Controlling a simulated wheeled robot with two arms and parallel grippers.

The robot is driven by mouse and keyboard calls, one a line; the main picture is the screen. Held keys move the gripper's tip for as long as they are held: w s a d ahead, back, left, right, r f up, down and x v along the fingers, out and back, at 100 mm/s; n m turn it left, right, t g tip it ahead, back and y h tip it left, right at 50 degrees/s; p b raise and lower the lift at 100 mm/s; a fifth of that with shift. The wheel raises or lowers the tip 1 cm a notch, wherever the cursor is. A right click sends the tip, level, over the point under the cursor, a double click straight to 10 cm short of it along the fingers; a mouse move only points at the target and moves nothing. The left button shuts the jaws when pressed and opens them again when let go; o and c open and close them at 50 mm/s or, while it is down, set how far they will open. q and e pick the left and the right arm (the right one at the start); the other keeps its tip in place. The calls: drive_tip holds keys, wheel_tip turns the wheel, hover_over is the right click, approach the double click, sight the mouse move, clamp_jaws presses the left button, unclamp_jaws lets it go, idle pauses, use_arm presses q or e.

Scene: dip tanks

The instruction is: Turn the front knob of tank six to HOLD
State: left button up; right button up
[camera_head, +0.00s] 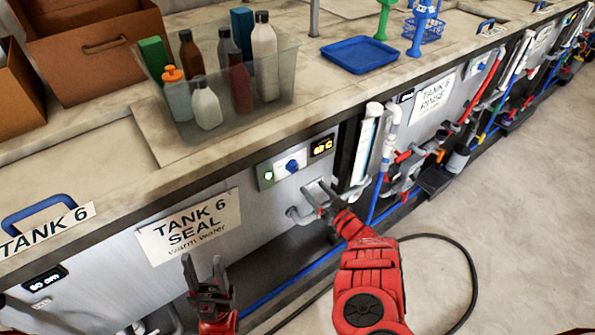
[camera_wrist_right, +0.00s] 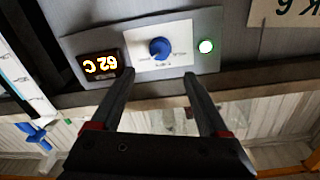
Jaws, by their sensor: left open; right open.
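The front knob (camera_head: 291,166) of tank six is blue and sits on a white plate in the grey control panel (camera_head: 265,177). The TANK 6 SEAL sign (camera_head: 190,227) is on the tank front to its left. In the right wrist view the knob (camera_wrist_right: 159,48) shows upside down, with small lettering around it too small to read. My right gripper (camera_head: 317,188) is open and empty, just below and right of the knob in the head view; its fingers (camera_wrist_right: 160,73) point toward the panel, apart from the knob. My left gripper (camera_head: 201,262) is open and empty, below the sign.
A clear bin (camera_head: 235,115) of bottles stands on the counter.

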sight(295, 168)
drive_tip(key=b+x, duration=0.3)
drive_tip(key=x, duration=0.6)
drive_tip(key=shift+f, duration=0.15)
drive_tip(key=shift+w+a, duration=0.3)
drive_tip(key=shift+w, duration=0.15)
clamp_jaws()
